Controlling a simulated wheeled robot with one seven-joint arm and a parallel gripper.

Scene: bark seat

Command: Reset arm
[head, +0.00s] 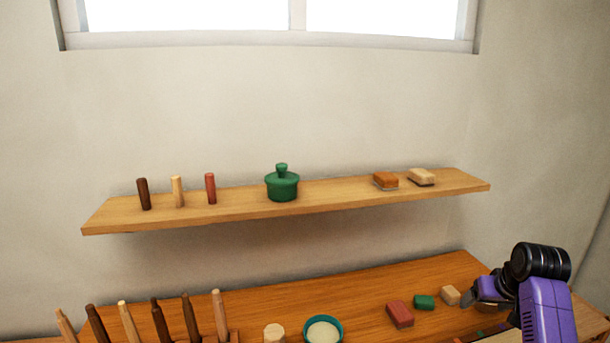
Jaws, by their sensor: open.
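My arm, purple with a black ribbed joint, reaches in at the lower right. My gripper (469,299) shows only in part at its left side, over the right part of the workbench (355,290). It is open, and I see nothing held in it. A small tan block (450,295) lies just left of it, seemingly apart from it. A green block (424,302) and a red block (400,314) lie further left on the bench.
A wall shelf (335,192) holds three pegs, a green lidded pot (282,184), an orange-brown block (385,181) and a pale block (421,177). Below stand several upright wooden handles (160,321), a pale round piece (274,333) and a teal bowl (324,330).

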